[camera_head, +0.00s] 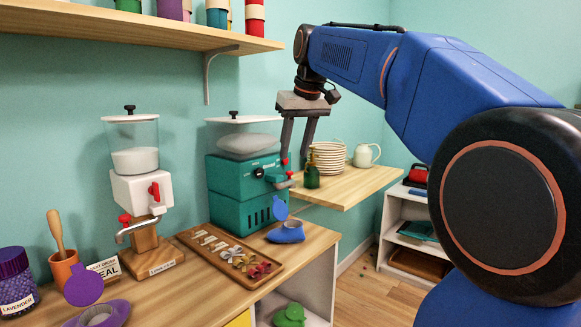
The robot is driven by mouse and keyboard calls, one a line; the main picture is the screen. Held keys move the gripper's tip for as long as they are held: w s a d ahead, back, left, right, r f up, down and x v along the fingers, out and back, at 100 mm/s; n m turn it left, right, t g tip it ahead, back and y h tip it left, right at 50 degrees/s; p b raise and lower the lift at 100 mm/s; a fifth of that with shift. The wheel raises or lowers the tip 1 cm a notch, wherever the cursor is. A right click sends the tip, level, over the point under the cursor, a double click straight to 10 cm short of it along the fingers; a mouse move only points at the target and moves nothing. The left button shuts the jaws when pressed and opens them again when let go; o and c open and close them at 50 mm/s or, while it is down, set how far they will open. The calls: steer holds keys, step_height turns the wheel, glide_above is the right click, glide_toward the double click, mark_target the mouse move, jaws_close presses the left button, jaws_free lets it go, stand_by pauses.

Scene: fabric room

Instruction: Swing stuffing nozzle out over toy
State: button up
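The teal stuffing machine (232,178) stands on the wooden counter against the wall, with a clear hopper of white stuffing on top. Its nozzle (281,180) sticks out at the front right, with red knobs by it. A blue toy (287,233) with an open top and raised round flap lies on the counter, below and in front of the nozzle. My gripper (295,158) points down just above the nozzle. Its two fingers are apart with an empty gap between them. The left fingertip is close to a red knob; I cannot tell if they touch.
A wooden tray (196,243) of small parts lies left of the toy. A white dispenser (140,190) stands farther left, with a purple pouch (98,315) in front. A green bottle (312,172) and stacked plates (330,156) are close behind my gripper, right of the machine.

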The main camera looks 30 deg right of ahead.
glide_toward(291, 172)
steer(key=x, duration=0.7)
steer(key=shift+w+f, duration=0.25)
steer(key=shift+w, duration=0.25)
steer(key=shift+c, duration=0.3)
jaws_close()
